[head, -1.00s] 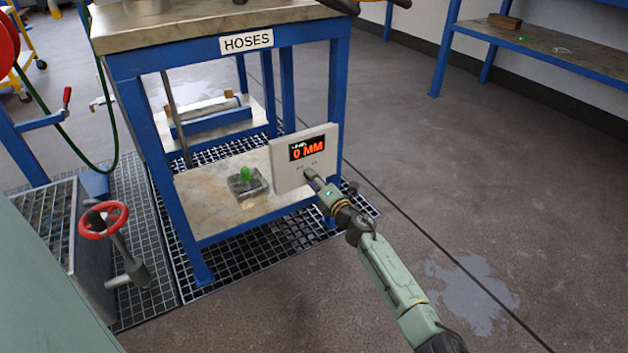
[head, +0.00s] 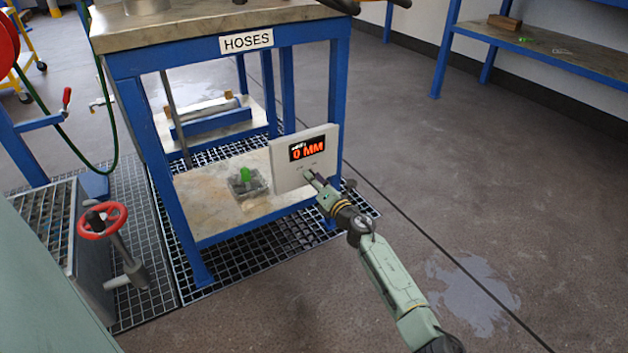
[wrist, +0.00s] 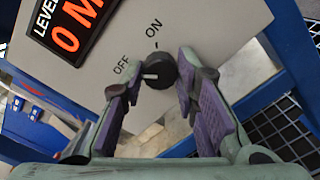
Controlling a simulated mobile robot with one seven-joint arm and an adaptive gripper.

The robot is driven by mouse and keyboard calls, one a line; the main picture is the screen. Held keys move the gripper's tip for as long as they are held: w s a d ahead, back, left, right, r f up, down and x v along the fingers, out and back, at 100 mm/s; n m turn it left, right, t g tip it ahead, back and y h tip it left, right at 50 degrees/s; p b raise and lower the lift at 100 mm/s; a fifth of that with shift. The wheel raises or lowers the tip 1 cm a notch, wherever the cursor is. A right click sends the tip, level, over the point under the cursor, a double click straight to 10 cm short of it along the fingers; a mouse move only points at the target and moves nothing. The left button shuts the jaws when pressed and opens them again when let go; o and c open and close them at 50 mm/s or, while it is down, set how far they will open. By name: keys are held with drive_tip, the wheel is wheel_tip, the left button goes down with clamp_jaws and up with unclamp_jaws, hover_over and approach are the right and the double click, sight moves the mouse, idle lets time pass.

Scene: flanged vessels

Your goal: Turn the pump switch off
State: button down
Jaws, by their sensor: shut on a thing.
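The pump switch is a black round knob (wrist: 160,68) with a white mark, on a pale panel (head: 290,181). In the wrist view, OFF is printed to the knob's left and ON above it. The white mark is on the knob's left side, towards OFF. My gripper (wrist: 156,77) has its purple-padded fingers on either side of the knob and is shut on it. In the head view my gripper (head: 314,180) meets the panel's lower right part, and the knob is too small to make out there. The level display (head: 307,149) reads 0 MM.
The panel is at the front of a blue-framed bench (head: 230,45) labelled HOSES. A clear block with a green top (head: 246,182) is on its lower shelf (head: 205,215). A red handwheel (head: 102,220) is at left. Open floor (head: 480,180) lies to the right.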

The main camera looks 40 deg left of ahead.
drive_tip(key=c, duration=1.2)
unclamp_jaws()
drive_tip(key=shift+c, duration=0.2)
drive_tip(key=v, duration=0.7)
drive_tip(key=shift+d, duration=0.25)
drive_tip(key=shift+s, duration=0.1)
